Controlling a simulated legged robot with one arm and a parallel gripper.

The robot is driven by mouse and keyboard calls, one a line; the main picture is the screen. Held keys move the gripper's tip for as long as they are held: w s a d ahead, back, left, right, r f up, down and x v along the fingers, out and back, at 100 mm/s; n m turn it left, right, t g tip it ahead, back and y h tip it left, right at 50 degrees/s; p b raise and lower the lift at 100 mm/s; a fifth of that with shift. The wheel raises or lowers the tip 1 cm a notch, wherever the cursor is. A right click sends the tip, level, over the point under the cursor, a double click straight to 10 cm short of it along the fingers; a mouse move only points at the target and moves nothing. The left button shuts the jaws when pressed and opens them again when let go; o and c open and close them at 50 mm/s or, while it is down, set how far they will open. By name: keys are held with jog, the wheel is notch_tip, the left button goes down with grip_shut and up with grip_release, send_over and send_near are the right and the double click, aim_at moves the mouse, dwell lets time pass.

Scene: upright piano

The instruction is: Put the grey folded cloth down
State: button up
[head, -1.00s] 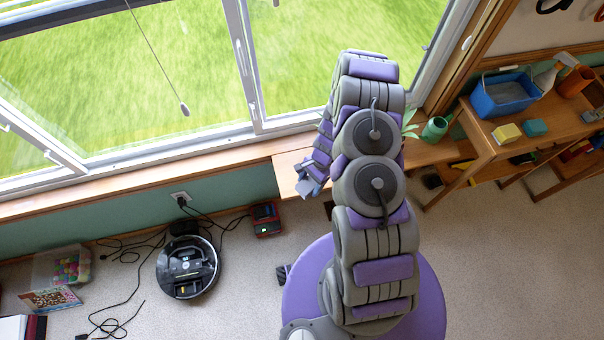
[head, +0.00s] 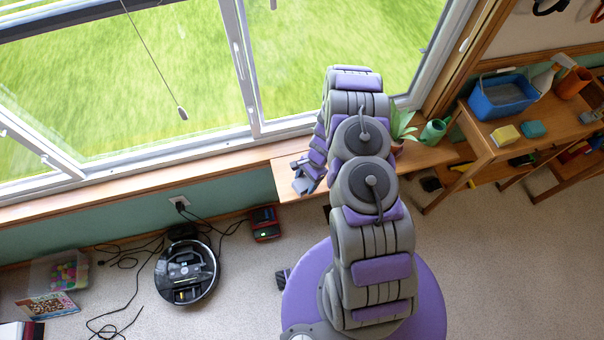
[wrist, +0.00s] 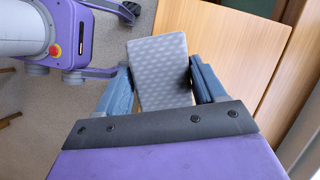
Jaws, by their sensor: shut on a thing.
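The grey folded cloth (wrist: 160,72) is a flat light-grey rectangle with a fine pattern in the wrist view. My gripper (wrist: 163,88) is shut on it, with one blue finger at each side. The cloth shows over the edge of a wooden surface (wrist: 232,50), with carpet to its left. I cannot tell whether it touches the wood. In the head view my gripper (head: 304,184) is over the left end of the low wooden bench (head: 284,188) under the window. The cloth is hard to make out there.
A potted plant (head: 401,128) and a green watering can (head: 434,131) stand on the bench to the right of my arm. A wooden table (head: 500,146) with a blue bin (head: 502,96) is further right. A robot vacuum (head: 187,270) and cables lie on the floor at left.

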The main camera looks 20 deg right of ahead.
jog(key=w, duration=0.5)
jog(key=shift+w+f, duration=0.15)
jog(key=shift+f, duration=0.1)
notch_tip(320, 180, down, 4)
jog(key=shift+r+b, duration=0.2)
jog(key=shift+b, duration=0.55)
jog(key=shift+r, duration=0.1)
jog(key=o, duration=0.9)
jog(key=shift+o, duration=0.2)
